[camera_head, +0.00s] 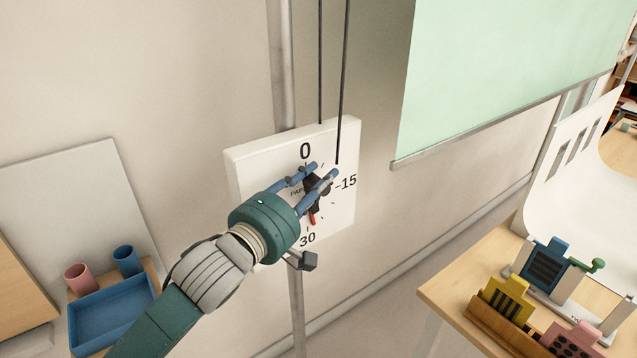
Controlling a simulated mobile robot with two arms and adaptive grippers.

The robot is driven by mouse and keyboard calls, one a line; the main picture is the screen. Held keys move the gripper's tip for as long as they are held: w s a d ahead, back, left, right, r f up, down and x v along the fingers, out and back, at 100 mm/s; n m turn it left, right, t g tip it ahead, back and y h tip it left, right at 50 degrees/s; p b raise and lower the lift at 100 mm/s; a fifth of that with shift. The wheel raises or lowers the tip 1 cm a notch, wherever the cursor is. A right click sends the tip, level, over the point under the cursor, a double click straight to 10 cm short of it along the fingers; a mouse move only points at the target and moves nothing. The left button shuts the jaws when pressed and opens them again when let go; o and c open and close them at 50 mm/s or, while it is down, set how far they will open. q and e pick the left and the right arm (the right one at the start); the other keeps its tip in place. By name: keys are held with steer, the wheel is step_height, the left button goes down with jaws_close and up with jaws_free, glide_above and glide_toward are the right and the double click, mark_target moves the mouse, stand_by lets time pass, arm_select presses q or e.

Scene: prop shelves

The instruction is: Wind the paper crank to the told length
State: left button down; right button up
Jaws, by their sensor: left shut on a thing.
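A white square dial panel (244,170) stands against the wall, with the marks 0, 15 and 30 and partly hidden lettering that begins "PAP". A black knob (313,184) sits at its middle. A red pointer (312,218) below the knob points down, close to the 30. My left gripper (325,172) reaches in from the lower left, its blue fingers shut on the black knob. The fingers and wrist hide part of the knob and the panel's left side. My right gripper is not in view.
Two dark cords (345,70) run up from the panel, beside a grey pipe (281,75). A pale green screen (500,70) hangs at right. A wooden table (455,292) holds a stand with a green crank handle (588,265). A blue tray (110,310) is lower left.

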arm_select(q)
steer(key=a+f+n+t+b, duration=0.1)
steer(key=b, duration=0.2)
steer(key=s+a+n+t+h+b, duration=0.1)
steer(key=t+b, duration=0.1)
steer(key=b, duration=0.1)
steer(key=s+a+f+n+t+h+b, duration=0.1)
steer(key=b, duration=0.2)
steer(key=shift+s+a+f+t, duration=0.25)
steer(key=shift+a+f+t, duration=0.05)
steer(key=shift+f+t, duration=0.1)
step_height(320, 180, down, 6)
steer(key=s+a+b, duration=0.1)
steer(key=s+a, duration=0.1)
steer(key=shift+a+f+b, duration=0.15)
steer(key=shift+a+b, duration=0.05)
steer(key=shift+b, duration=0.1)
steer(key=shift+f, duration=0.15)
